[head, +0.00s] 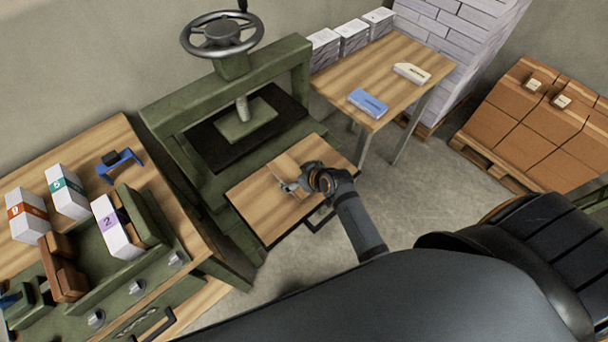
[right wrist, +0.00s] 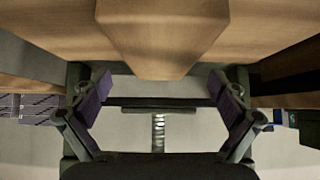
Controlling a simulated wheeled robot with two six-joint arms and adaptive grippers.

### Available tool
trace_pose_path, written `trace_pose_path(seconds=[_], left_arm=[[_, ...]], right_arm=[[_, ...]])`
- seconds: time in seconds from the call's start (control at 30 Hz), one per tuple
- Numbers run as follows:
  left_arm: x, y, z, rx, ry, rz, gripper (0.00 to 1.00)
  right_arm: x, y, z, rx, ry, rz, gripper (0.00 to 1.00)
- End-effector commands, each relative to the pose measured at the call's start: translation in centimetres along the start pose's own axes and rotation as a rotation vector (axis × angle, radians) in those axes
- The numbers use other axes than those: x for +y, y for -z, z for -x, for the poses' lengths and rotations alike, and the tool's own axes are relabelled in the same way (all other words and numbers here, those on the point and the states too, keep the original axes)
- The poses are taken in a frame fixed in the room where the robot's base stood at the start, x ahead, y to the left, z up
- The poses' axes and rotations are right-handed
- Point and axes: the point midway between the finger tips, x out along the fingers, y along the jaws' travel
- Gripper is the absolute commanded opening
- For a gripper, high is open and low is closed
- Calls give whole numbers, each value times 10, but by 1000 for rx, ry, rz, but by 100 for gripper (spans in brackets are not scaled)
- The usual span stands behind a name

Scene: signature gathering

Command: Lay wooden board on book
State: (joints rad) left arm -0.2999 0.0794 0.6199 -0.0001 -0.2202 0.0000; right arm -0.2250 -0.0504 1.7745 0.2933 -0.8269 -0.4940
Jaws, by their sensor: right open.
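A wooden board (head: 299,158) lies on the wood-topped stand in front of the green press; its outline is hard to make out against the similar wood. My right gripper (head: 289,186) is over this stand, at the board's near part. In the right wrist view, a tapered wooden end, which looks like the board (right wrist: 160,45), reaches in from the top between the two open fingers of my right gripper (right wrist: 160,88). I cannot tell whether they touch it. White books numbered 1 (head: 28,216) and 2 (head: 117,230) stand on the left bench. My left gripper is out of view.
The green press (head: 180,135) with its handwheel (head: 222,35) stands behind the stand (head: 244,208). A side table (head: 375,70) holds a blue box (head: 368,103) and a white box (head: 412,73). Cartons (head: 540,120) sit on a pallet at the right.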

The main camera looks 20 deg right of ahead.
Motion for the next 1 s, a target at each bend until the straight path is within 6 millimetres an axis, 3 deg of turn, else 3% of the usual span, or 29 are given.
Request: trace_pose_path(seconds=[0.2,0.4,0.57,1.0], left_arm=[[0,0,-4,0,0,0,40],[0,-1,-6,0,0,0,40],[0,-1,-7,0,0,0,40],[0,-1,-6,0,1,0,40]], right_arm=[[0,-1,55,0,-2,5,98],[1,-1,91,0,-1,5,98],[0,0,102,1,1,2,98],[0,0,102,1,1,2,98]])
